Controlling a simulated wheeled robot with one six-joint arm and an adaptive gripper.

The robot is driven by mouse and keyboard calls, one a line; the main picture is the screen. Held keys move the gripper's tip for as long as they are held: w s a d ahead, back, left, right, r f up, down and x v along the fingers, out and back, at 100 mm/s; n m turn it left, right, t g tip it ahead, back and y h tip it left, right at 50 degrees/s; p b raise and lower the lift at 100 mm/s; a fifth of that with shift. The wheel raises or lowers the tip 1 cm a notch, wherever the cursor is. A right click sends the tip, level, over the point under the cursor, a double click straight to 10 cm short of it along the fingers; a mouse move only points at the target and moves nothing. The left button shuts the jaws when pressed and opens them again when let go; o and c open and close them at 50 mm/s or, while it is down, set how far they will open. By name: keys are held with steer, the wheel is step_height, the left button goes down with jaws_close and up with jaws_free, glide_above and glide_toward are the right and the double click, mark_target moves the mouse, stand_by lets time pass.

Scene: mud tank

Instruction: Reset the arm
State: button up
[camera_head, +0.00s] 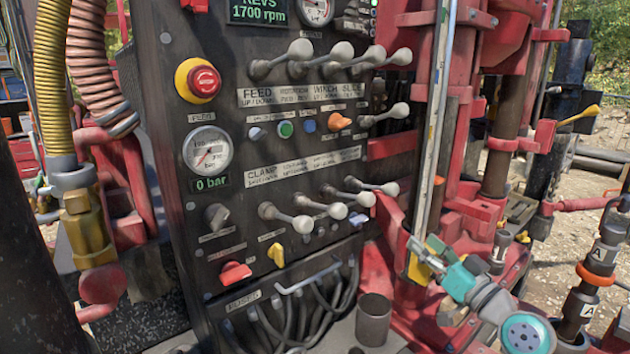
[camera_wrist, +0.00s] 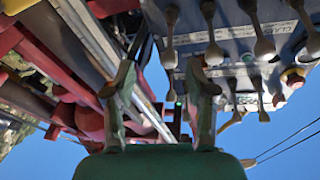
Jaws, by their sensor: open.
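My gripper (camera_head: 422,256) is at the lower right in the head view, at the end of my teal and grey arm. It is in front of the red rig frame, just right of the lower lever row. In the wrist view my gripper (camera_wrist: 162,82) has its two fingers spread wide, with nothing between them. The black control panel (camera_head: 225,120) fills the middle of the head view. It also shows at the upper right of the wrist view (camera_wrist: 238,82), with its levers hanging down in the picture. I see no contact between the fingers and the levers.
Grey-knobbed levers (camera_head: 335,210) stick out of the panel close left of my gripper. A metal pole (camera_head: 436,120) rises beside it. A grey open cup (camera_head: 374,318) stands below left. A red emergency button (camera_head: 204,82) and hoses (camera_head: 52,80) are farther left. Gravel ground shows at right.

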steer(key=s+a+f+m+h, duration=0.1)
steer(key=s+f+m+h, duration=0.1)
steer(key=s+f, duration=0.45)
steer(key=s+a+f+m+g+h, duration=0.1)
steer(key=s+f+h, duration=0.2)
steer(key=f, duration=0.7)
steer(key=s+a+f+m+h, duration=0.1)
steer(key=s+f+m+h, duration=0.1)
steer(key=s+f, duration=0.45)
steer(key=s+a+f+g+h, duration=0.1)
steer(key=s+f, duration=0.4)
steer(key=s, duration=0.3)
steer(key=s+a+f+h, duration=0.1)
steer(key=s+f, duration=0.3)
steer(key=s, duration=0.3)
steer(key=s+a+r+n, duration=0.1)
steer(key=s+r, duration=0.1)
steer(key=s, duration=0.9)
steer(key=s+a+r+n+g, duration=0.1)
steer(key=s+r, duration=0.1)
steer(key=s, duration=0.9)
steer(key=shift+s+n+g, duration=0.2)
steer(key=shift+n+g, duration=0.1)
steer(key=shift+n, duration=0.1)
steer(key=shift+a, duration=0.1)
